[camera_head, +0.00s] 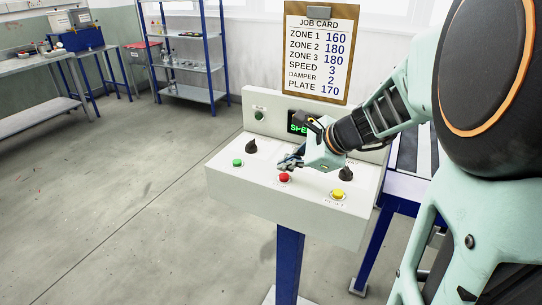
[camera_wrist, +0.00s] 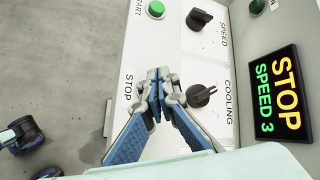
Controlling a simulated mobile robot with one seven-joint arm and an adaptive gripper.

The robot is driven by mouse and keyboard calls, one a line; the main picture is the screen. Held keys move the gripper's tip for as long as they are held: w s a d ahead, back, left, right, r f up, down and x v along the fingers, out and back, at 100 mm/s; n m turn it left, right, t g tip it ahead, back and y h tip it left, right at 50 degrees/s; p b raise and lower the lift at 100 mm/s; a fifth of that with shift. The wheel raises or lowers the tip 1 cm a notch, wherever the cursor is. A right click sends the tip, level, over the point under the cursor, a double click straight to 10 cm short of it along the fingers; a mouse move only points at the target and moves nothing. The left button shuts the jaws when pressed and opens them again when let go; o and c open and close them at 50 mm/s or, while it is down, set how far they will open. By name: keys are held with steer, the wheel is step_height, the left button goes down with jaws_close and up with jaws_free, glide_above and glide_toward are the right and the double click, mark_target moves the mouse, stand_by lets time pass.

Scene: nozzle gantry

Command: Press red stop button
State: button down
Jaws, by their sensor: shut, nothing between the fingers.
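The red stop button (camera_head: 284,178) sits at the middle of the console's sloped front panel (camera_head: 232,178), between a green button (camera_head: 238,162) and a yellow button (camera_head: 338,194). My gripper (camera_head: 280,164) is shut and empty, its fingertips just behind and above the red button in the head view. I cannot tell whether they touch the panel. In the wrist view my shut fingertips (camera_wrist: 158,76) are beside the STOP label (camera_wrist: 128,92), and the red button is hidden there. The display (camera_wrist: 276,97) reads STOP and SPEED 3.
A speed knob (camera_wrist: 198,19) and a cooling knob (camera_wrist: 201,95) stand up from the panel near my fingers. A job card (camera_head: 319,52) stands behind the console. Open floor (camera_head: 120,215) lies to the left, with benches and a shelf rack (camera_head: 190,65) farther back.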

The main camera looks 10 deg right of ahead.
mark_target(286, 177)
step_height(286, 177, up, 5)
steer(key=p, duration=0.4)
stand_by(0.7)
